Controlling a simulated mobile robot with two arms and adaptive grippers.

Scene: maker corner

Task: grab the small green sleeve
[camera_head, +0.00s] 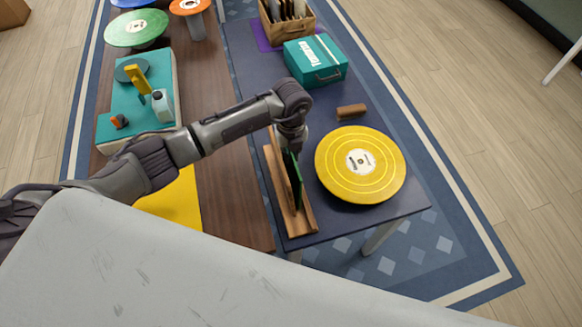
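The small green sleeve (295,178) stands on edge, seen nearly edge-on, at a narrow wooden stand (303,222) at the front left of the dark table. A dark panel shows against its near side. My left arm comes in from the left, and my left gripper (291,149) points down at the sleeve's top edge. The wrist hides most of the fingers, so I cannot tell whether they are open or shut on the sleeve. My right gripper is out of view.
A yellow record (335,170) lies right of the stand, with a brown block (351,111) behind it. A teal case (316,75) and a wooden crate (268,31) stand farther back.

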